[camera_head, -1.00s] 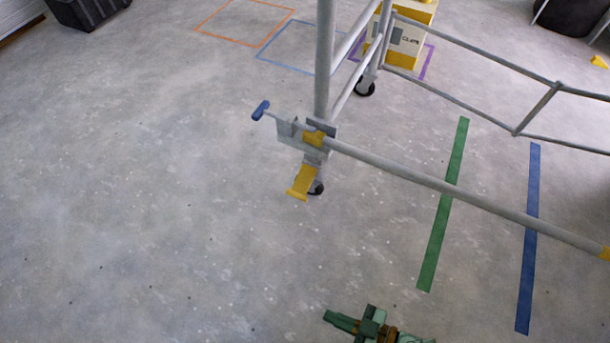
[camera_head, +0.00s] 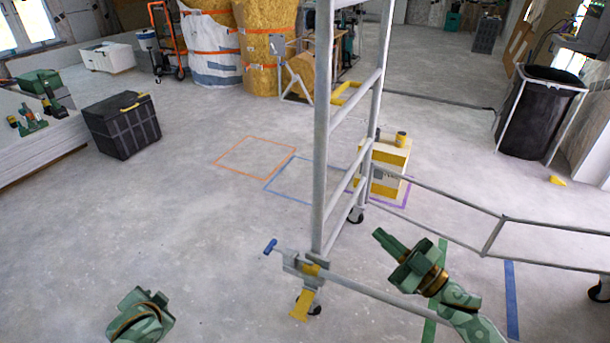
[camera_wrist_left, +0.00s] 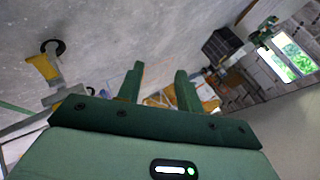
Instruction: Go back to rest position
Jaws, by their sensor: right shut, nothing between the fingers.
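My right gripper (camera_head: 381,238) is raised at the lower right of the head view, green, with its fingers together and nothing between them. It shows in front of the low rail of the grey lift frame (camera_head: 322,130); I cannot tell the gap between them. Part of my left arm shows at the lower left of the head view, its fingers not clear there. In the left wrist view my left gripper (camera_wrist_left: 160,84) has its two green fingers apart, with no object seen held between them.
The lift's blue-tipped handle (camera_head: 271,246) and yellow foot pedal (camera_head: 301,304) are low in the middle. A black case (camera_head: 122,126) is at the left, a black bin (camera_head: 538,115) at the right. The left floor is mostly clear.

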